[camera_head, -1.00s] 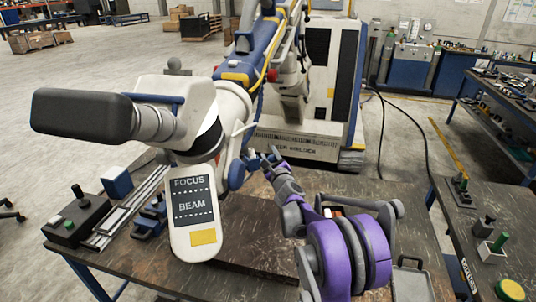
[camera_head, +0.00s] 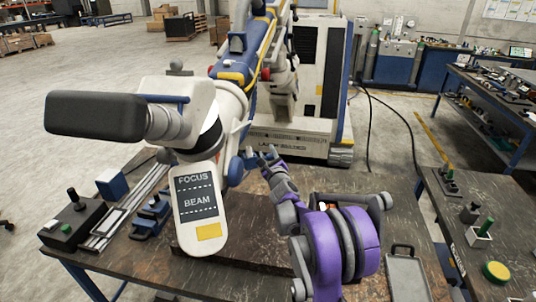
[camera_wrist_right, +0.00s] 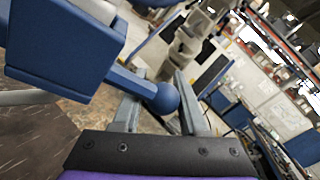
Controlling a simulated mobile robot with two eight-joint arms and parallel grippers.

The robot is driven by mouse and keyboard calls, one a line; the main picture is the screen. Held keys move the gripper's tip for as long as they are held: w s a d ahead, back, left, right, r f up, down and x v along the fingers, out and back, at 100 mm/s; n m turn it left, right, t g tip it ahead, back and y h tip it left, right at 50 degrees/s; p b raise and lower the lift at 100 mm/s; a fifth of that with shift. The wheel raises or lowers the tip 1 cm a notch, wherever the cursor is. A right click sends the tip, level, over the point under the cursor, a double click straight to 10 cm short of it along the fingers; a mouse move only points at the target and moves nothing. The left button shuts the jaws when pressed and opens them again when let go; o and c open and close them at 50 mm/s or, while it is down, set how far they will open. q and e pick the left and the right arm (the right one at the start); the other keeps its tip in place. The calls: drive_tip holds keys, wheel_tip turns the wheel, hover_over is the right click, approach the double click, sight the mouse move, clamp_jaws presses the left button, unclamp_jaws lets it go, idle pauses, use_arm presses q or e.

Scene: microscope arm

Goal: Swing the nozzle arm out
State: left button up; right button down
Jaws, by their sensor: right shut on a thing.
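The laser machine's white and blue arm (camera_head: 232,82) reaches over the bench. It carries a white head with a dark grey eyepiece tube (camera_head: 95,115) and a panel marked FOCUS and BEAM (camera_head: 197,205). My right gripper (camera_head: 262,158) is beside the head, on its right. In the right wrist view my right gripper (camera_wrist_right: 162,112) is shut on a blue ball knob (camera_wrist_right: 162,98) at the end of a short blue bar from a blue block (camera_wrist_right: 68,45). In the head view the knob is largely hidden. My left gripper is not in view.
The dark workbench (camera_head: 150,250) lies below the head, with a black control box (camera_head: 68,222) and metal rails at left. A grey tray (camera_head: 405,275) lies at right. A side table with buttons (camera_head: 497,271) stands further right. The white laser cabinet (camera_head: 310,80) stands behind.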

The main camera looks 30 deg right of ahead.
drive_tip(key=c, duration=0.8)
unclamp_jaws()
drive_tip(key=shift+a+r, duration=0.15)
drive_tip(key=o, duration=0.4)
drive_tip(key=shift+a, duration=0.1)
drive_tip(key=shift+s, duration=0.1)
drive_tip(key=v, duration=1)
drive_tip(key=shift+s+a, duration=0.15)
drive_tip(key=shift+s, duration=0.2)
